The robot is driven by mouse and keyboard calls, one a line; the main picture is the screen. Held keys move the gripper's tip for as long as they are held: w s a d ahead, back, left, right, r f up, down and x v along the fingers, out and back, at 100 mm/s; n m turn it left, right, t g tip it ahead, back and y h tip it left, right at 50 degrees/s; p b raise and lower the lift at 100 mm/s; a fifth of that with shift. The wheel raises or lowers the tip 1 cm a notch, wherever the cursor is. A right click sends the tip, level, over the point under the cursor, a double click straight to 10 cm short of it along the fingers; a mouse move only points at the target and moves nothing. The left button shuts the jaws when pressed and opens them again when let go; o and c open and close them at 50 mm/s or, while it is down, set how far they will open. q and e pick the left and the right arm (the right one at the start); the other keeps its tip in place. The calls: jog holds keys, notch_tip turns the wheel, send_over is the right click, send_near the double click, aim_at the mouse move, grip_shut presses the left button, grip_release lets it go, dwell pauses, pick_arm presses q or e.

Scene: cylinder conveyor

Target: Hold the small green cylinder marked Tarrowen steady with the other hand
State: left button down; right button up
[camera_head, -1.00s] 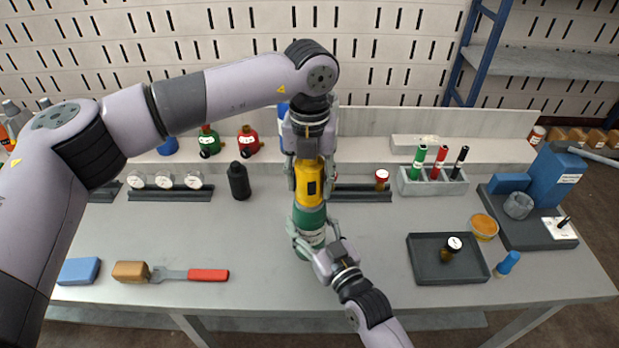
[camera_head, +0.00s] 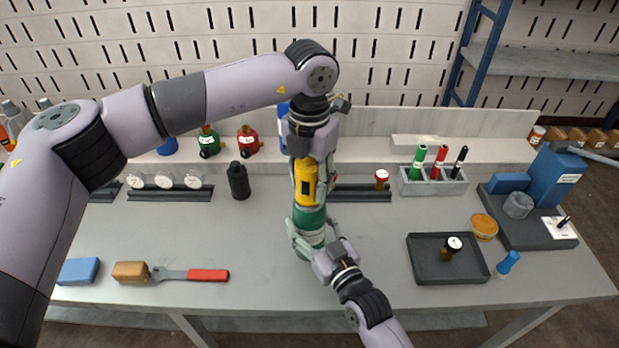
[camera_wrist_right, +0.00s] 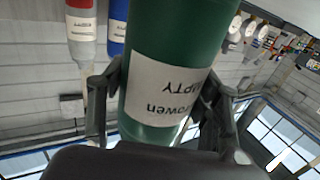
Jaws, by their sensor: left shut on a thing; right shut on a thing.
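The small green cylinder (camera_head: 311,220) stands upright on the bench at the middle. In the right wrist view the green cylinder (camera_wrist_right: 175,45) has a white label whose upside-down text reads partly "owen" and "EMPTY". My right gripper (camera_head: 310,242) is shut around its lower part from the front; its fingers (camera_wrist_right: 160,105) lie on both sides. A yellow device (camera_head: 305,178) with a dark panel sits on top of the green cylinder. My left gripper (camera_head: 309,172) comes from above and is shut on the yellow device. The contact between device and cylinder is partly hidden by the fingers.
A black bottle (camera_head: 239,181) and a gauge rack (camera_head: 170,194) stand left of the cylinder. A marker holder (camera_head: 432,187) stands back right. Bench between is clear.

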pick_arm(q)
jog(key=shift+m, duration=0.6)
jog(key=m, duration=0.6)
jog(key=m, duration=0.4)
jog(key=shift+m, duration=1)
jog(key=shift+m, duration=1)
jog(key=m, duration=0.4)
